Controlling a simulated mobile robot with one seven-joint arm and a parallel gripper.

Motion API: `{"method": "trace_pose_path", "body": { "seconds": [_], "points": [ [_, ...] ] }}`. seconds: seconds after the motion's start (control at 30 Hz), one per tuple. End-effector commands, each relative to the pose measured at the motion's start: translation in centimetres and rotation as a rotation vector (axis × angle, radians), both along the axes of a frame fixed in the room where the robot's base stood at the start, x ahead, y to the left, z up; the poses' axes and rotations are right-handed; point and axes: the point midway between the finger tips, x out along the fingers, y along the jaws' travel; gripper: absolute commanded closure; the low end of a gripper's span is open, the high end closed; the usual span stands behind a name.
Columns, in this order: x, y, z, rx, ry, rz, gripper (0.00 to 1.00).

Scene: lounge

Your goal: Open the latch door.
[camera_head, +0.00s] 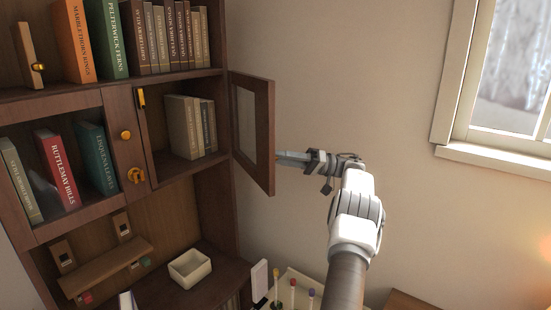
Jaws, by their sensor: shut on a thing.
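The latch door (265,140), a brown wooden frame with a pane, stands swung wide open to the right of its compartment in the bookcase. My gripper (281,156) is at the door's outer right side, reaching in from the right. Its jaws are shut at the door; the exact part gripped is hidden behind the frame. A gold latch piece (135,174) and a round gold knob (126,134) sit on the post left of the opening.
The open compartment holds several books (185,127). Books also fill the upper shelf and left compartment. A cream box (190,268) stands on the lower surface, with a holder of coloured sticks (292,290) beside it. The wall right of the door is bare up to the window (490,153).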

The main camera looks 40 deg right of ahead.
Motion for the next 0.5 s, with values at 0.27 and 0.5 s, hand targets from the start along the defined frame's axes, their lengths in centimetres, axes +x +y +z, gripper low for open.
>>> {"method": "trace_pose_path", "body": {
  "seconds": [0.27, 0.5],
  "points": [
    [0.11, -0.03, 0.42, 0.000, -0.008, -0.005, 1.00],
    [0.09, -0.02, 0.32, 0.000, -0.007, -0.003, 0.41]
  ]
}}
